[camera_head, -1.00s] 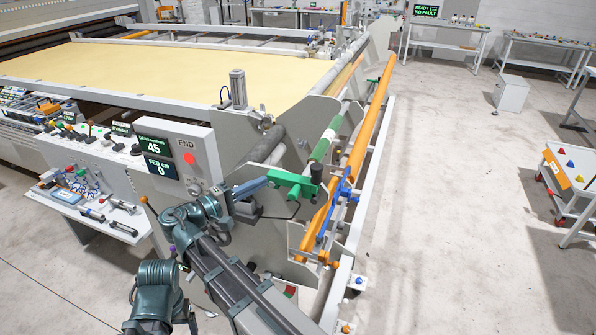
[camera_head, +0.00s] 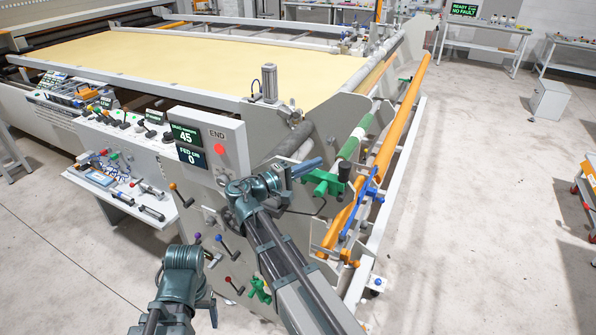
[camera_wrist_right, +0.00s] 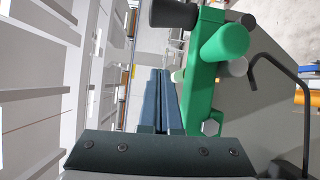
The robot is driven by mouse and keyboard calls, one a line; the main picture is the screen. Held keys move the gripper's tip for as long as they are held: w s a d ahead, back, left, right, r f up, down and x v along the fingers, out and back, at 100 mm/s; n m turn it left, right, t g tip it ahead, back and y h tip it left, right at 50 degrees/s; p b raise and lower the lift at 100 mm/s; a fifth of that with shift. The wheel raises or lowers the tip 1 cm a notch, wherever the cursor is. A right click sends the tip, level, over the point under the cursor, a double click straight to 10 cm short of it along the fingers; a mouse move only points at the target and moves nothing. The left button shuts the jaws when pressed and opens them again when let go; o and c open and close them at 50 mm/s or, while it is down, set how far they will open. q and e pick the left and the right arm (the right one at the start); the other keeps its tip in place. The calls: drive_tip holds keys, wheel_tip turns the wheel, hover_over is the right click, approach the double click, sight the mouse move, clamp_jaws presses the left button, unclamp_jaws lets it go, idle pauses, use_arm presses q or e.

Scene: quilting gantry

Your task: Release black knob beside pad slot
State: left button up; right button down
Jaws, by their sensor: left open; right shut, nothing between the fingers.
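A black cylindrical knob (camera_head: 344,170) stands upright on the end of a green bracket (camera_head: 322,183) beside the orange and green rollers at the machine's near corner. In the right wrist view, a black cylinder (camera_wrist_right: 174,13) is at the top, by the green bracket (camera_wrist_right: 203,85). My right gripper (camera_head: 318,161) has its blue fingers shut and empty, beside the bracket and apart from the knob. The closed fingers also show in the right wrist view (camera_wrist_right: 158,75). My left arm shows at the bottom, but its fingers are not visible. I cannot make out a pad slot for certain.
A control panel (camera_head: 236,135) with a red END button stands left of my right arm. Levers and another green fitting (camera_head: 259,290) are low on the side plate. A tool shelf (camera_head: 120,200) is at the left.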

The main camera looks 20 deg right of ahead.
sight(326, 178)
drive_tip(key=shift+s+d+r, duration=0.1)
drive_tip(key=shift+s+d, duration=0.55)
drive_tip(key=shift+s, duration=0.2)
drive_tip(key=shift+s+d, duration=0.6)
drive_tip(key=shift+s, duration=0.25)
drive_tip(key=shift+w, duration=0.1)
